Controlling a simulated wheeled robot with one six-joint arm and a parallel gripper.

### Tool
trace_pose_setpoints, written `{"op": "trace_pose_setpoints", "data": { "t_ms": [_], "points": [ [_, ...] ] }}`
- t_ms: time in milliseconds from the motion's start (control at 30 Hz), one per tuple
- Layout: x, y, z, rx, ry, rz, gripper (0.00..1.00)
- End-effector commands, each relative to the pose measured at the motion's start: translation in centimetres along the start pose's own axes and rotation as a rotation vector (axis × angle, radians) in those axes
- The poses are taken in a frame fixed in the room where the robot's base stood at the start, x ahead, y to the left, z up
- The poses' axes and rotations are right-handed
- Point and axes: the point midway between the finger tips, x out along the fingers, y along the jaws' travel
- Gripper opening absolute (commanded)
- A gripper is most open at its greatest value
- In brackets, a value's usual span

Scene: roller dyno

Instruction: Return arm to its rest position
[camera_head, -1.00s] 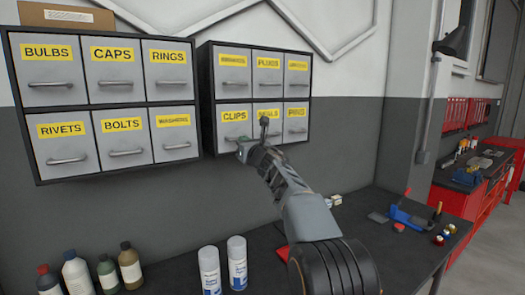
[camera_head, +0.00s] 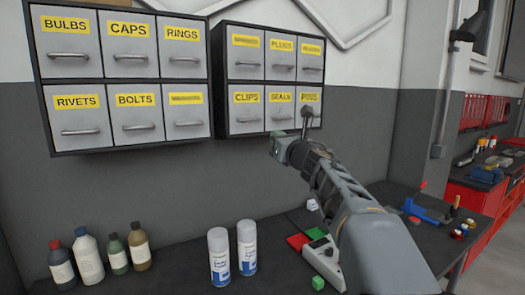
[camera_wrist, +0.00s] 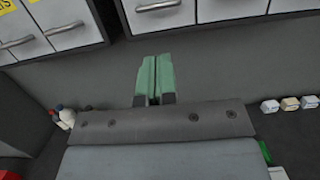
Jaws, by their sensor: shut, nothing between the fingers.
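My gripper (camera_wrist: 156,78) shows in the wrist view with its two green fingers pressed together and nothing between them. In the head view my gripper (camera_head: 277,143) is at the end of my raised arm, in front of the lower edge of the right drawer cabinet (camera_head: 219,80), below the CLIPS and SEALS drawers. I cannot tell whether it touches the cabinet. My arm stretches up from the lower right over the workbench.
The left drawer cabinet (camera_head: 35,85) hangs beside the right one; all visible drawers look shut. A blue vise-like tool (camera_head: 427,212) lies at right.

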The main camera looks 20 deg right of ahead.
Motion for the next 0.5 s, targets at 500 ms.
{"op": "trace_pose_setpoints", "data": {
  "t_ms": [500],
  "points": [
    [-5.2,-7.3,-9.8,1.186,-0.046,-0.619,0.00]
  ]
}}
